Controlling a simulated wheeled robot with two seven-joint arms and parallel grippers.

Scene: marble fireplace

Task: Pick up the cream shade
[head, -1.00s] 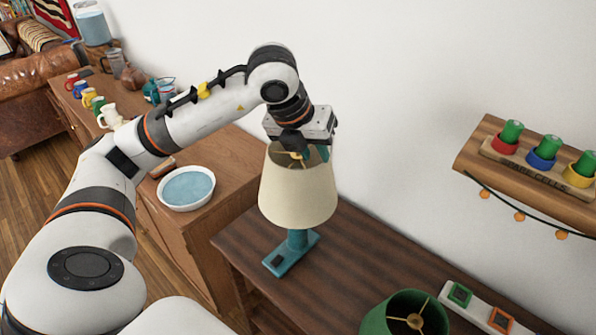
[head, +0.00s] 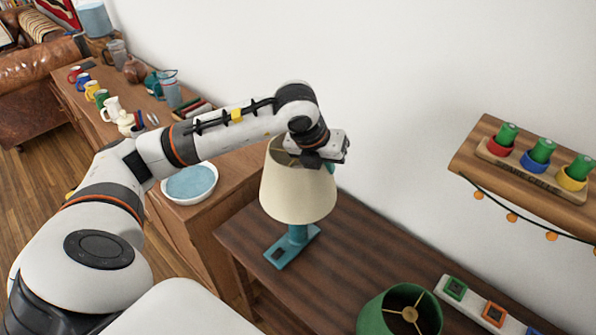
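The cream shade (head: 297,190) sits upright on a teal lamp base (head: 291,248) on the dark wooden table. My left gripper (head: 325,166) is at the shade's top right rim, pointing down. Its fingertips are mostly hidden behind the rim and the gripper body, so I cannot tell whether they are open or touching the shade. My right gripper is not in view.
A green shade (head: 374,322) stands at the table's front, beside a white strip with coloured square sockets (head: 492,313). A blue bowl (head: 190,184) and several mugs are on the left cabinet. A wall shelf (head: 470,153) holds green cells in coloured rings.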

